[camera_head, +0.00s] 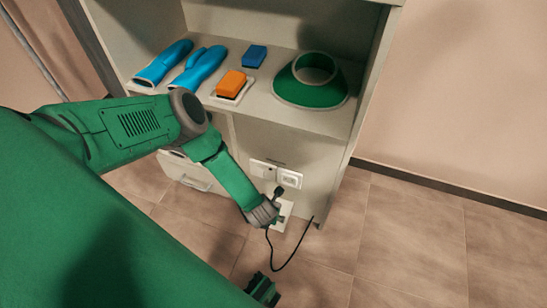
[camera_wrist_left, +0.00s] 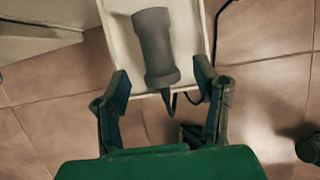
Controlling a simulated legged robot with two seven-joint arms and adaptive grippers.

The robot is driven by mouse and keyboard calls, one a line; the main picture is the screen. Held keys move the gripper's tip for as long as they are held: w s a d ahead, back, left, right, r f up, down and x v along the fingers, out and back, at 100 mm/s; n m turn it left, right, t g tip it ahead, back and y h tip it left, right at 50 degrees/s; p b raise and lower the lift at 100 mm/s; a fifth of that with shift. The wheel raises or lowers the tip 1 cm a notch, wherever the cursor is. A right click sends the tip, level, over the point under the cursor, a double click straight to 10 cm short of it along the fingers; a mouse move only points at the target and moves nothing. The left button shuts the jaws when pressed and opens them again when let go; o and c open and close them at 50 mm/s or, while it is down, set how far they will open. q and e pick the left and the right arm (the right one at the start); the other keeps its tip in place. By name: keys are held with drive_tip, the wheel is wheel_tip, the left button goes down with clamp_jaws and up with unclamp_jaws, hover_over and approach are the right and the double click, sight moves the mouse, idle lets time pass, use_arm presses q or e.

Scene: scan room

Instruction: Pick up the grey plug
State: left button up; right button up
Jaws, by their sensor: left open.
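The grey plug (camera_wrist_left: 156,48) lies on a white tray (camera_wrist_left: 118,22) in the left wrist view. Its broader end faces my gripper, with a dark cable by it. My left gripper (camera_wrist_left: 163,80) is open, with its fingers spread to either side of the plug's near end and clear of it. In the head view my left gripper (camera_head: 264,213) is low in front of the cabinet, beside the white tray (camera_head: 286,208). There it largely hides the plug, and I cannot tell the plug apart from the dark finger parts.
A black cable (camera_head: 290,262) loops over the tiled floor (camera_head: 400,250). Wall sockets (camera_head: 290,178) sit on the cabinet front above the tray. The shelf (camera_head: 290,117) holds blue gloves (camera_head: 198,68), an orange block (camera_head: 231,83), a blue block (camera_head: 254,56) and a green collar (camera_head: 311,94). Floor at right is clear.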

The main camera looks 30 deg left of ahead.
use_arm(q)
drive_tip(key=shift+b+x, duration=0.45)
drive_tip(key=shift+x, duration=0.8)
clamp_jaws()
drive_tip(key=shift+r, duration=0.2)
